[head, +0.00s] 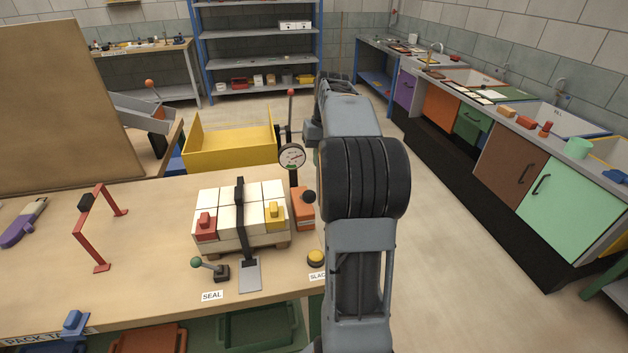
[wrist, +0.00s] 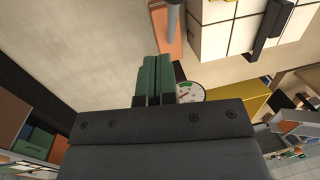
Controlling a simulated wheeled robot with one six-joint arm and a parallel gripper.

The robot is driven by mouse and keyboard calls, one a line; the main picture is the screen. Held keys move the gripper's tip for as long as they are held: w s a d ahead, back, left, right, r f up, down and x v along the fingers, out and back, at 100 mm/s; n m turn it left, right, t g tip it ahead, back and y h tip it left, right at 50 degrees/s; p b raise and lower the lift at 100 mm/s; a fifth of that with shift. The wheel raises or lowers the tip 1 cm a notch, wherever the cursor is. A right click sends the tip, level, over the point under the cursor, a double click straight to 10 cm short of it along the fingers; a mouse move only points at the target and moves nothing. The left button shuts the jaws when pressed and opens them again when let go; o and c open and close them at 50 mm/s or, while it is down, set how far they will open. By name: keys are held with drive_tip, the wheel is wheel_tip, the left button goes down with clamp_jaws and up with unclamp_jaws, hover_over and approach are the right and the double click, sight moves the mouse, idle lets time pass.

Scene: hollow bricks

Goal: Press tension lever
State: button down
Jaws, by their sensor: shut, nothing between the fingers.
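On the bench in the head view, white bricks (head: 222,205) sit on a pallet with a black strap (head: 240,205) over them. A red-knobbed rod (head: 291,93) rises behind the gauge. I cannot tell which of these is the tension lever. The wrist view shows the orange housing (wrist: 161,32), gauge (wrist: 190,92) and bricks (wrist: 225,15). My gripper (wrist: 156,58) has green fingers, shut and empty, apart from the housing.
A green-knobbed lever (head: 209,268) stands by the SEAL label and a yellow button (head: 315,258) by the SLACK label. A red frame (head: 92,228) stands left on the bench. A yellow bin (head: 228,150) is behind. Floor to the right is clear.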

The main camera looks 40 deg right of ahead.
sight(305, 197)
drive_tip(key=shift+s+a+f, duration=0.3)
drive_tip(key=shift+a+f, duration=0.25)
drive_tip(key=shift+f, duration=0.15)
drive_tip(key=shift+s+a+f, duration=0.25)
drive_tip(key=shift+a+f, duration=0.3)
drive_tip(key=shift+f, duration=0.15)
drive_tip(key=shift+s+a+f, duration=0.3)
drive_tip(key=shift+a+f, duration=0.25)
drive_tip(key=shift+f, duration=0.15)
